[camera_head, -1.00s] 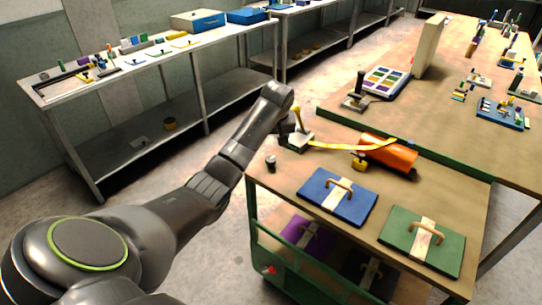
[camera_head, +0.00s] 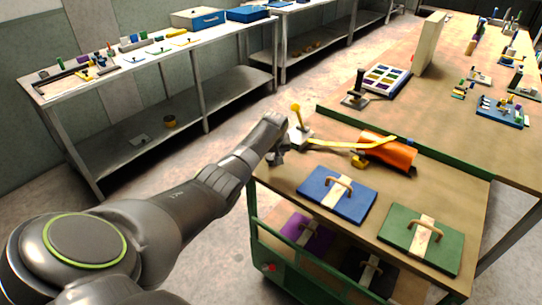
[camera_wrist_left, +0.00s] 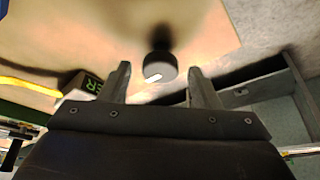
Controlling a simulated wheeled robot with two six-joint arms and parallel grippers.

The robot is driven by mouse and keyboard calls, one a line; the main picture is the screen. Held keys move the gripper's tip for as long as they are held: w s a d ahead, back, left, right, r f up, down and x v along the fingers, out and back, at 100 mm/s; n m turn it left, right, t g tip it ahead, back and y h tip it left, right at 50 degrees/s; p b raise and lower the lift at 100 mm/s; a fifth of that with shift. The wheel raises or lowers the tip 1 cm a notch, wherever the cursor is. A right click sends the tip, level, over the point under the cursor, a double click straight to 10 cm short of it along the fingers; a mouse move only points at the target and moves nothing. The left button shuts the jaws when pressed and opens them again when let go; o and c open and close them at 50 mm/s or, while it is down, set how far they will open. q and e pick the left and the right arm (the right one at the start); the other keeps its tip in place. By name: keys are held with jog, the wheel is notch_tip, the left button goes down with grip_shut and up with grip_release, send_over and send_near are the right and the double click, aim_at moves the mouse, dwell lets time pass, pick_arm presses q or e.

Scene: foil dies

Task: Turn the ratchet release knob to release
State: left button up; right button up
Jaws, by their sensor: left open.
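The release knob (camera_wrist_left: 160,66) is a small dark cylinder with a white mark on its face. It shows in the left wrist view between the fingertips, and I cannot tell whether they touch it. My left gripper (camera_wrist_left: 159,76) is open, with one finger on each side of the knob. In the head view my left gripper (camera_head: 277,156) is at the cart's left corner and hides the knob. The ratchet (camera_head: 299,138) with its yellow-tipped lever stands just behind, and a yellow strap (camera_head: 340,146) runs from it over an orange cylinder (camera_head: 388,152). My right gripper is not in view.
A blue case (camera_head: 337,195) and a green case (camera_head: 421,238) with handles lie on the cart top. A dark upright tool (camera_head: 358,92) and a tray of coloured squares (camera_head: 384,80) stand on the table behind. A long shelf bench (camera_head: 150,60) is at the left.

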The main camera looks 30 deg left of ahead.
pick_arm(q)
jog(key=shift+f, duration=0.15)
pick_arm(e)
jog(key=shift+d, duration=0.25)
pick_arm(q)
jog(key=shift+c, duration=0.5)
jog(key=c, duration=0.9)
